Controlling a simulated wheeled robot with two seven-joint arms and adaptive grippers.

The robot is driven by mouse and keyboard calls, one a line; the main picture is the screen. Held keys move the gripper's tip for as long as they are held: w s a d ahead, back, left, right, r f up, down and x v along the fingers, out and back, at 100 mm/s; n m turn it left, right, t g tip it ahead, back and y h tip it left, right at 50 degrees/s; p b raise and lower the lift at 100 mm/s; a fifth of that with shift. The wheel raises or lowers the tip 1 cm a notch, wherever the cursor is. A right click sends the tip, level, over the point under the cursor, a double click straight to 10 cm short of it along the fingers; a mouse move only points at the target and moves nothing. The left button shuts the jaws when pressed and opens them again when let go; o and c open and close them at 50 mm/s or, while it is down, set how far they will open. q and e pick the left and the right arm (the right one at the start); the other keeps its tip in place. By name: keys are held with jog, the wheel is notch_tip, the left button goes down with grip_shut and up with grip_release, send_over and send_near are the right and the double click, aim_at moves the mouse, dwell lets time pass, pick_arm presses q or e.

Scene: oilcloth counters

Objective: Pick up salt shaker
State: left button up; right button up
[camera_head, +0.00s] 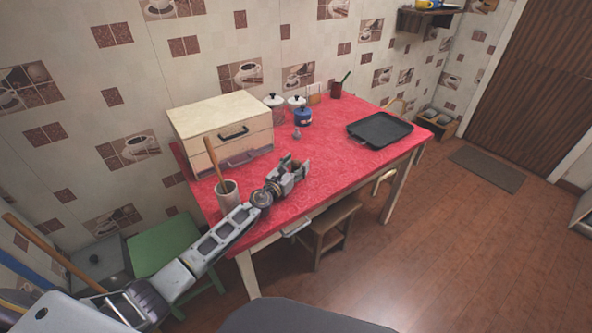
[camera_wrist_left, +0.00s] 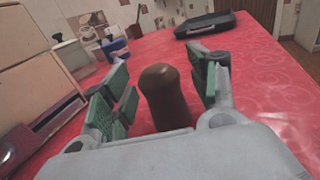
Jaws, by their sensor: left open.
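A brown, round-topped object, seemingly the salt shaker (camera_wrist_left: 167,95), stands upright between the open fingers of my left gripper in the left wrist view. Its lower part is hidden behind my gripper body. My left gripper (camera_head: 296,168) is open over the red table; its green-padded fingers (camera_wrist_left: 165,92) lie on both sides of the shaker, with gaps visible. In the head view the shaker is mostly hidden by the gripper and hard to make out. My right gripper is not in view.
A drawer box (camera_head: 222,128) stands at left, near a grey cup with a wooden handle (camera_head: 228,193). A blue pot (camera_head: 303,117), white pots (camera_head: 274,103) and a small grey object (camera_head: 296,134) stand behind. A dark tray (camera_head: 380,131) lies right. The red table (camera_head: 335,165) is clear between.

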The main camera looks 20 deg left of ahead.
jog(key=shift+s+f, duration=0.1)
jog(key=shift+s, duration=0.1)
pick_arm(q)
jog(key=c, duration=1.1)
jog(key=shift+c, duration=0.2)
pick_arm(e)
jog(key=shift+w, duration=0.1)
pick_arm(q)
jog(key=shift+r, duration=0.1)
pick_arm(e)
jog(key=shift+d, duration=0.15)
